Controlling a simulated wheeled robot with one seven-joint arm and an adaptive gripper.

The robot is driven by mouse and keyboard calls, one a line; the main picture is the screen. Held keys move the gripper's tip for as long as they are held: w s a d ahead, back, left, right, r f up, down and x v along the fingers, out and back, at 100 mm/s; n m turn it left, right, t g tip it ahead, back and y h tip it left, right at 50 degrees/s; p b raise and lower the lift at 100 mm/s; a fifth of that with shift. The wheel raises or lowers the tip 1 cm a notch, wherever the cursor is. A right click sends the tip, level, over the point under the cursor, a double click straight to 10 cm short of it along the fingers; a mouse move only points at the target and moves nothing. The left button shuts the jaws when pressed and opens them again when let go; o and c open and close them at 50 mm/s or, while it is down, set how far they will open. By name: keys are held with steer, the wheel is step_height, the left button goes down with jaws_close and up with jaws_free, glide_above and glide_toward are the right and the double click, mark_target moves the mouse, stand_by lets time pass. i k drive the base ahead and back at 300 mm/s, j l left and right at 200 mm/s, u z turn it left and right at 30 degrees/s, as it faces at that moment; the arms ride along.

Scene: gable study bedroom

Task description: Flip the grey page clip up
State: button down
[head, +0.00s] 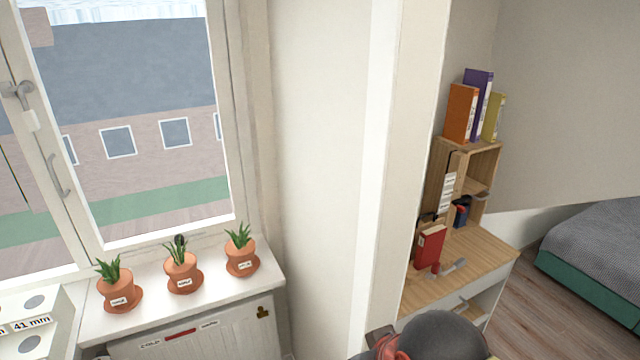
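I cannot make out a grey page clip for certain. A small light-grey piece (453,268) lies on the wooden desk with a small red part at its left end; it is too small to tell what it is. A red book (430,247) stands upright just behind it on the desk. My gripper is not in view. A dark rounded shape with a red edge at the bottom looks like part of my arm, apart from the desk's front in the picture.
The wooden desk (482,250) has a shelf unit (484,153) with upright binders on top. A wall edge (405,130) stands left of the desk. Potted plants (182,272) line the windowsill (215,300). A bed (600,250) is at right; wood floor (530,310) shows between.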

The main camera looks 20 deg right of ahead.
mark_target(459, 263)
steer(key=z, duration=1.45)
steer(key=i+u, duration=0.4)
steer(key=i, duration=0.1)
